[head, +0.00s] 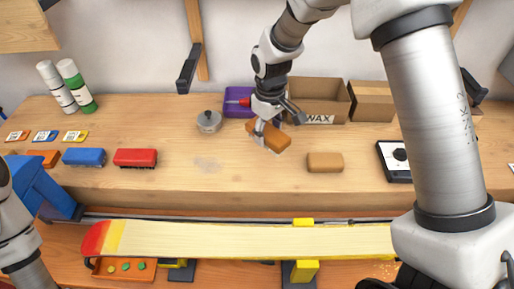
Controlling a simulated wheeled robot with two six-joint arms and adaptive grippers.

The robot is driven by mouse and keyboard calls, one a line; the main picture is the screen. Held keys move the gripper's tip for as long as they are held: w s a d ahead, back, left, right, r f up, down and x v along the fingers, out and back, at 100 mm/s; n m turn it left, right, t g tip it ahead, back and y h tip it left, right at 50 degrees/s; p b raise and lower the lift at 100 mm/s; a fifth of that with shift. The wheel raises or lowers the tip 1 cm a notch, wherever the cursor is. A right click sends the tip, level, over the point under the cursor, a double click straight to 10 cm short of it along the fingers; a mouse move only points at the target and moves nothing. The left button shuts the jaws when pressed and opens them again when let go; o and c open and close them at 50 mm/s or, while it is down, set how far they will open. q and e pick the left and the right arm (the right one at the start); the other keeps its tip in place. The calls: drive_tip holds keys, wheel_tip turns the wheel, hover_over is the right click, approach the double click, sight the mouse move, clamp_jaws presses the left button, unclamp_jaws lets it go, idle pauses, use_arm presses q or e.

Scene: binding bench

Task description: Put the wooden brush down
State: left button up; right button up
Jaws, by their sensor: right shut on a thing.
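My right gripper (266,128) reaches down from the top over the middle of the bench. It is shut on the wooden brush (277,139), an orange-brown block that is tilted. Its fingers cover part of the brush's left side. I cannot tell whether the brush touches the wooden bench top (230,176) or is just above it. Part of my left arm shows at the left edge, but its gripper is out of view.
A tan block (325,162) lies right of the brush, and a round metal tin (209,122) stands left. Behind are a purple box (238,101) and an open WAX carton (318,100). A ski (240,240) crosses in front.

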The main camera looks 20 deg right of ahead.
drive_tip(key=f+p, duration=0.1)
drive_tip(key=f, duration=0.3)
drive_tip(key=f+p, duration=0.1)
drive_tip(key=f, duration=0.3)
drive_tip(key=shift+s+f+p, duration=0.2)
drive_tip(key=shift+f+p, duration=0.2)
drive_tip(key=shift+f, duration=0.4)
drive_tip(key=shift+s, duration=0.1)
drive_tip(key=shift+f, duration=0.15)
drive_tip(key=o, duration=1)
wheel_tip(320, 180, up, 12)
drive_tip(key=b, duration=0.3)
drive_tip(key=shift+f+b, duration=0.25)
drive_tip(key=shift+b, duration=0.05)
drive_tip(key=shift+r, duration=0.45)
